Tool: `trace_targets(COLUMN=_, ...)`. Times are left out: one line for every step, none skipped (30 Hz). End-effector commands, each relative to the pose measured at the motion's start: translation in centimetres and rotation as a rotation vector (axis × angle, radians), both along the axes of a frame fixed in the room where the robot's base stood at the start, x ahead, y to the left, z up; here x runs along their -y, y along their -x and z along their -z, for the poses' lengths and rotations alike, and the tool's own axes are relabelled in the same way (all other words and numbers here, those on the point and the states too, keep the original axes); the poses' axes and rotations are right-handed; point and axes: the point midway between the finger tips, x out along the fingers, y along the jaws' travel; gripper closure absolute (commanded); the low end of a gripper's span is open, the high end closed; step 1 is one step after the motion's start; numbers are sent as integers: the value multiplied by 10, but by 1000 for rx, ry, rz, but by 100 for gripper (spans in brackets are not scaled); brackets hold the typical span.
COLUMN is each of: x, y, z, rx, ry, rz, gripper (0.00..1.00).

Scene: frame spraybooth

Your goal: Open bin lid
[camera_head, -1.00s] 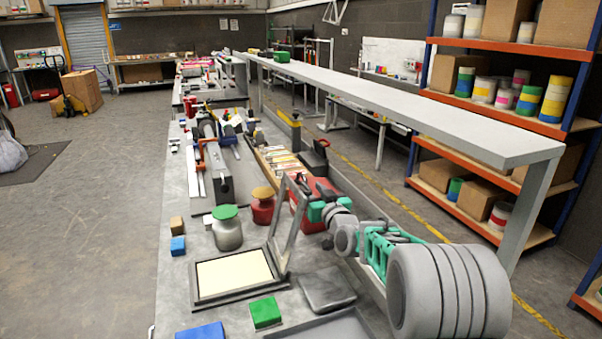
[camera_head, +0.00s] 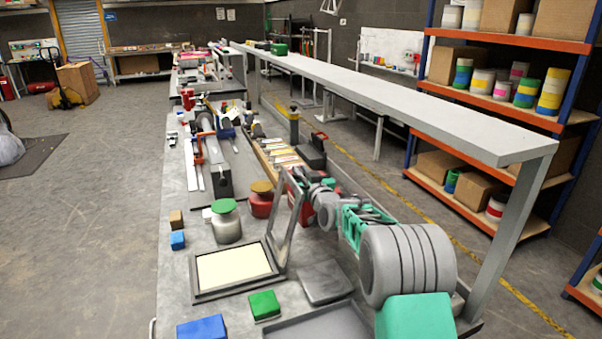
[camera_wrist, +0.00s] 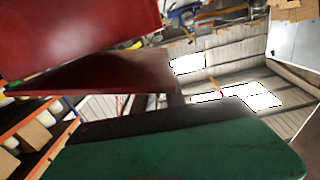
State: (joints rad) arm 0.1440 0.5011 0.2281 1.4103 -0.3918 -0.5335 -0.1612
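I cannot tell for sure which thing is the bin. A red box (camera_head: 299,203) stands on the bench at the right of the upright grey frame, largely hidden behind the frame and my arm. My gripper (camera_head: 318,182) is at the far end of my arm, over or beside this box; its fingers do not show clearly in the head view. In the wrist view a large red panel (camera_wrist: 80,35) fills the upper left, very close. A dark green slab (camera_wrist: 190,145) with a black edge fills the bottom. Whether the fingers are apart or touch anything is hidden.
A grey tray with a cream panel (camera_head: 235,268) lies beside the upright frame (camera_head: 290,225). A green-lidded jar (camera_head: 226,226) and a red can (camera_head: 260,203) stand behind it. A raised grey shelf (camera_head: 400,95) runs along the right. Blue (camera_head: 202,328) and green (camera_head: 264,305) blocks lie in front.

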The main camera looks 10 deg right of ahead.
Motion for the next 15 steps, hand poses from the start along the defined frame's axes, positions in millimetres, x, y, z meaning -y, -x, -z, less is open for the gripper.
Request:
trace_targets(x=0, y=0, z=0, rx=0, ry=0, rz=0, gripper=90)
trace_targets(x=0, y=0, z=0, rx=0, ry=0, rz=0, gripper=92)
trace_targets(x=0, y=0, z=0, rx=0, ry=0, rz=0, gripper=95)
trace_targets(x=0, y=0, z=0, rx=0, ry=0, rz=0, gripper=98)
trace_targets(x=0, y=0, z=0, rx=0, ry=0, rz=0, gripper=100)
trace_targets(x=0, y=0, z=0, rx=0, ry=0, rz=1, gripper=100)
trace_targets(x=0, y=0, z=0, rx=0, ry=0, rz=1, gripper=100)
trace_targets(x=0, y=0, z=0, rx=0, ry=0, rz=1, gripper=100)
trace_targets(x=0, y=0, z=0, rx=0, ry=0, rz=1, gripper=100)
trace_targets(x=0, y=0, z=0, rx=0, ry=0, rz=1, gripper=100)
trace_targets(x=1, y=0, z=0, rx=0, ry=0, rz=1, gripper=100)
trace_targets(x=1, y=0, z=0, rx=0, ry=0, rz=1, gripper=100)
trace_targets(x=1, y=0, z=0, rx=0, ry=0, rz=1, gripper=100)
trace_targets(x=1, y=0, z=0, rx=0, ry=0, rz=1, gripper=100)
trace_targets(x=1, y=0, z=0, rx=0, ry=0, rz=1, gripper=100)
